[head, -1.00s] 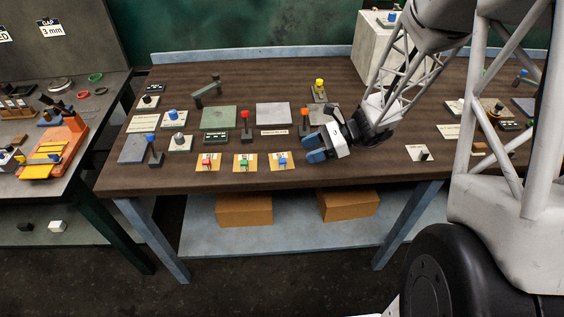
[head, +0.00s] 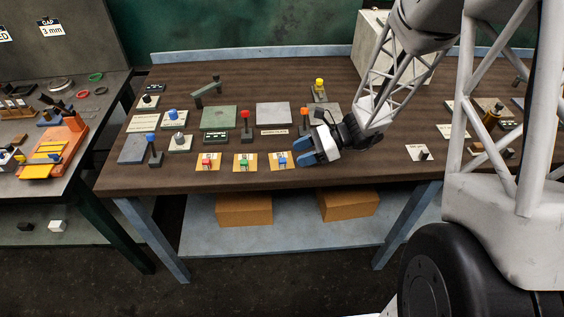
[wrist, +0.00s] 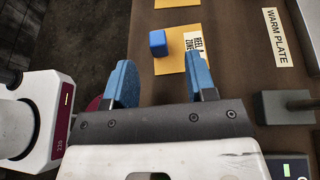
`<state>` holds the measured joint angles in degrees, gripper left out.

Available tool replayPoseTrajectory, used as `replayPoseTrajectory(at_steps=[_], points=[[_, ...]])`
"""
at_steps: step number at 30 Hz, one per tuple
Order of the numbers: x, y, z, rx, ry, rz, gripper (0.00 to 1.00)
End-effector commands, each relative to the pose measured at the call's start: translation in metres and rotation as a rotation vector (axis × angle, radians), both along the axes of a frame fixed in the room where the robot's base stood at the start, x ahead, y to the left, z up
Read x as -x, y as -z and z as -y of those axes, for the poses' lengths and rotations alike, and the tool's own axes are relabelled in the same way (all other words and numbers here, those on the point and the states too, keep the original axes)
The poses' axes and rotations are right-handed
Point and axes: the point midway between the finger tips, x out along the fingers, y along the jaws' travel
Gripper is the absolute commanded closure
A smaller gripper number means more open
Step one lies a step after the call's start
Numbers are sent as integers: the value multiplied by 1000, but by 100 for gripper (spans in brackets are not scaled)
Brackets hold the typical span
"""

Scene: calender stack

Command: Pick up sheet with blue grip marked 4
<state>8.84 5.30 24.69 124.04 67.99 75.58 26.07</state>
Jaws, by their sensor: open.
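An orange sheet with a small blue grip (head: 282,161) lies flat near the table's front edge, at the right end of a row of three sheets. The blue grip (wrist: 158,43) shows in the wrist view on the orange sheet (wrist: 172,65), which has a white label with dark print. I cannot read a 4 on it. My gripper (head: 303,151) is open and empty, just right of this sheet in the head view. In the wrist view its blue fingertips (wrist: 160,66) stand apart, with the grip ahead of the gap between them. How high they are is hard to tell.
Sheets with a green grip (head: 245,162) and a red grip (head: 207,162) lie to the left. Behind stand a red-topped post (head: 246,125) and an orange-topped post (head: 304,120). A "WARM PLATE" label (wrist: 279,38) shows in the wrist view. Bare table lies in front of the row.

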Motion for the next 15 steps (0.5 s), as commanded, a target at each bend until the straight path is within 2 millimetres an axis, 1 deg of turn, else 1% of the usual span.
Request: replayPoseTrajectory(at_steps=[5, 15], points=[[2, 3, -9, 0, -2, -1, 49], [6, 16, -38, 0, -2, -1, 49]])
